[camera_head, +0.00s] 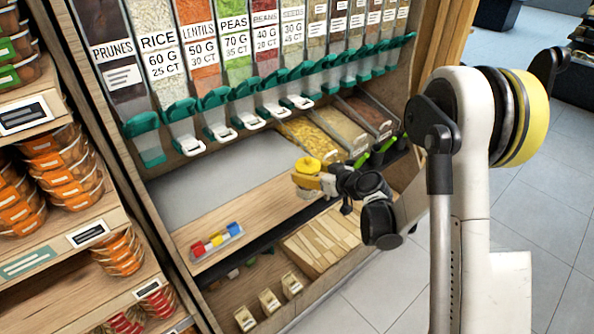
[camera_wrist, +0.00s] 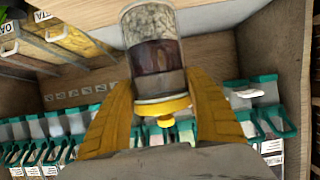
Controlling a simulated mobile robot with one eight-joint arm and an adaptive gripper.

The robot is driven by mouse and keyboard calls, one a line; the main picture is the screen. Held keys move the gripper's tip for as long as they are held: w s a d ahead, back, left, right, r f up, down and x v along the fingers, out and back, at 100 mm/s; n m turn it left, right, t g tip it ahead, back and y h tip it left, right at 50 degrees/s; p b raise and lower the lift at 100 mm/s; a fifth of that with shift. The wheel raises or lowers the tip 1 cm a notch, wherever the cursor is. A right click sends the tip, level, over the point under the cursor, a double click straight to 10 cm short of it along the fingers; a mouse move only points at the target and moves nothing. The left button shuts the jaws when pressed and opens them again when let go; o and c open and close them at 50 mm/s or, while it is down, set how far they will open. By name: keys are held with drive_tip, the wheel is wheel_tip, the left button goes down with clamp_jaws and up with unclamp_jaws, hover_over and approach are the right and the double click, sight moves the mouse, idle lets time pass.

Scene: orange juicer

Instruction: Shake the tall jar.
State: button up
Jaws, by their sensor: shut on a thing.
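The tall jar (camera_wrist: 155,50) is clear, with a pale speckled layer and a dark reddish layer inside. Its yellow lid (camera_wrist: 160,107) with a small knob points toward the bottom of the wrist view. My gripper (camera_wrist: 160,80) is shut on the jar, one yellow finger on each side near the lid end. In the head view my gripper (camera_head: 310,182) is above the wooden counter, in front of the dispensers. A round yellow part (camera_head: 307,165) shows at its fingers there; the jar's body is hard to make out.
A row of food dispensers with teal spouts (camera_head: 213,112) stands behind the counter (camera_head: 235,208). A small tray (camera_head: 217,240) with red, blue and yellow pieces sits on the counter's left part. Open bins (camera_head: 340,125) lie behind my gripper. Packed shelves (camera_head: 75,220) are at left.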

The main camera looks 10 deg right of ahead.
drive_tip(key=f+v, duration=0.1)
drive_tip(key=v, duration=0.8)
drive_tip(key=shift+s+d+b, duration=0.3)
drive_tip(key=shift+s, duration=0.1)
